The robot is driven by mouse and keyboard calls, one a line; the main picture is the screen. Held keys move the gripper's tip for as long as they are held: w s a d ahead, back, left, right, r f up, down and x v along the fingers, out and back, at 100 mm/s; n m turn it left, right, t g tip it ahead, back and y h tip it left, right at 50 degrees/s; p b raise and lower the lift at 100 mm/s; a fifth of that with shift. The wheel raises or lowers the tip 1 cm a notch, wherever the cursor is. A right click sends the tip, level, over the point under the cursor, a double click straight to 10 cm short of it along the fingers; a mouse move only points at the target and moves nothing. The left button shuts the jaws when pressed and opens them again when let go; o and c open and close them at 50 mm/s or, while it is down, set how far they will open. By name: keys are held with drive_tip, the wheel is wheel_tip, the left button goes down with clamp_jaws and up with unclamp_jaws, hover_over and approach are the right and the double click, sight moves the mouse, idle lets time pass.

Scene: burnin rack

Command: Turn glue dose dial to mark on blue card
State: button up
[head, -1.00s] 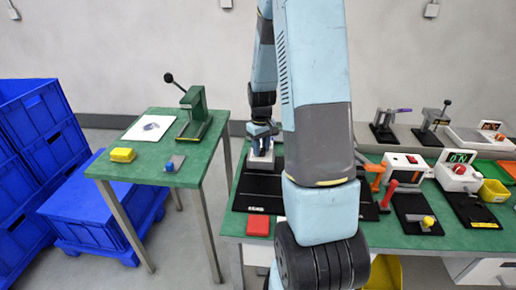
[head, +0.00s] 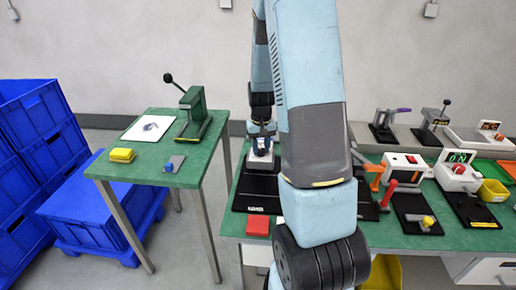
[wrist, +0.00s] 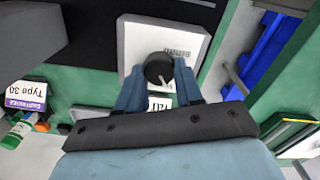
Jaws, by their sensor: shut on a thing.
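A black round dial (wrist: 157,68) sits on the face of a pale box (wrist: 192,42), seen in the wrist view. My gripper (wrist: 158,78) has its two blue fingers shut on the dial, one on each side. A small white label with dark print (wrist: 160,103) shows between the fingers, partly hidden. In the head view my gripper (head: 262,134) is at the pale box (head: 261,161) on the left part of the green bench. The dial is hidden there. I cannot make out a blue card or the dial's pointer.
A red block (head: 258,225) lies near the bench's front edge. Several devices, including a white box with a red button (head: 402,165), stand at the right. A small green table (head: 140,165) stands left, past a gap. Blue crates (head: 38,130) are at far left.

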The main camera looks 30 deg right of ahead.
sight(261, 150)
drive_tip(key=shift+s+a+f+m, duration=0.1)
drive_tip(key=shift+s+m, duration=0.05)
drive_tip(key=shift+m, duration=0.65)
idle(0.4)
drive_tip(key=o, duration=1)
drive_tip(key=shift+o, duration=0.2)
wheel_tip(261, 150, up, 14)
